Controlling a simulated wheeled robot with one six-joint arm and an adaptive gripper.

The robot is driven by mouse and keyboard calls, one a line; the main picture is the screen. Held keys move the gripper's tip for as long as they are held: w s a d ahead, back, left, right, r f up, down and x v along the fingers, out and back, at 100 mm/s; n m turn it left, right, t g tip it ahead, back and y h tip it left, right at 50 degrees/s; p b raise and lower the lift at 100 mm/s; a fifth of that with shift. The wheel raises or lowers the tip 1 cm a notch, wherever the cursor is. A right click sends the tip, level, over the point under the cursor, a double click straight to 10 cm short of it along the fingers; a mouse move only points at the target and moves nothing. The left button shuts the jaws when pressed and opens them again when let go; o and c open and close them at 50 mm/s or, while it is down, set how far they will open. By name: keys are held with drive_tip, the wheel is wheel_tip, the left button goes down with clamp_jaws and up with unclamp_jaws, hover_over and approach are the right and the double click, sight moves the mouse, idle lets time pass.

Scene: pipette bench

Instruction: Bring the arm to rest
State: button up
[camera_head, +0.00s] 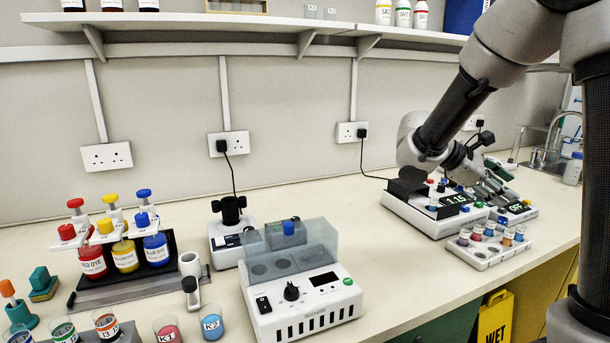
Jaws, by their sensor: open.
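My arm reaches in from the upper right of the head view and bends down toward the right part of the bench. My gripper (497,192) is open. It is low over the white devices with dark displays, just behind a white tray of small vials (488,258). Nothing shows clearly between its fingers, but they are small and partly merged with the device behind them. I cannot tell whether the fingertips touch anything. My forearm hides part of the wall and the back of the bench.
A white device with a display (425,212) stands below my wrist. A white heater box with a clear shield (300,298) stands mid-bench. Dye bottles (125,256) in a rack and labelled cups (212,326) are at left. A shelf (200,20) runs above. Bench between boxes is clear.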

drive_tip(key=s+m+y, duration=0.6)
drive_tip(key=s, duration=0.7)
drive_tip(key=s+a+m+t+y, duration=0.4)
drive_tip(key=s+a+m+y, duration=0.1)
drive_tip(key=s+a+y, duration=0.1)
drive_tip(key=shift+s+a+r+t, duration=0.4)
drive_tip(key=shift+s+a, duration=0.25)
drive_tip(key=shift+a, duration=0.3)
